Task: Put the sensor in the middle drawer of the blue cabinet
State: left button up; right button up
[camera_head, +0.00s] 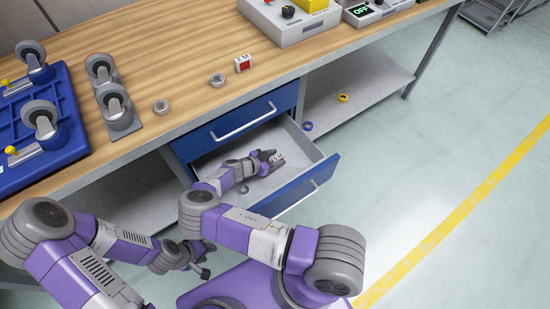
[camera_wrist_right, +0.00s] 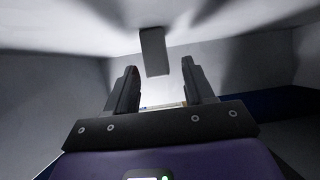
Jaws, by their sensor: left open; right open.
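The blue cabinet (camera_head: 205,143) stands under the workbench, with its top drawer shut. My right gripper (camera_head: 270,160) is open, inside this drawer. A small light piece with dark marks shows at its fingers. In the right wrist view the open fingers (camera_wrist_right: 165,92) flank a thin pale edge (camera_wrist_right: 163,106); a grey block (camera_wrist_right: 154,52) is beyond. I cannot tell whether either is the sensor. My left gripper (camera_head: 206,259) is open and empty, low before the bench.
A red and white box (camera_head: 243,64) and round grey parts (camera_head: 161,106) lie on the wooden bench. Caster wheels (camera_head: 115,105) and a blue base (camera_head: 65,120) are at left. Yellow (camera_head: 343,98) and blue (camera_head: 307,126) rings lie right of the cabinet.

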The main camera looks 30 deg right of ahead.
jog(key=p+v, duration=0.2)
jog(key=v, duration=1)
jog(key=shift+s+p, duration=0.15)
jog(key=shift+p, duration=0.15)
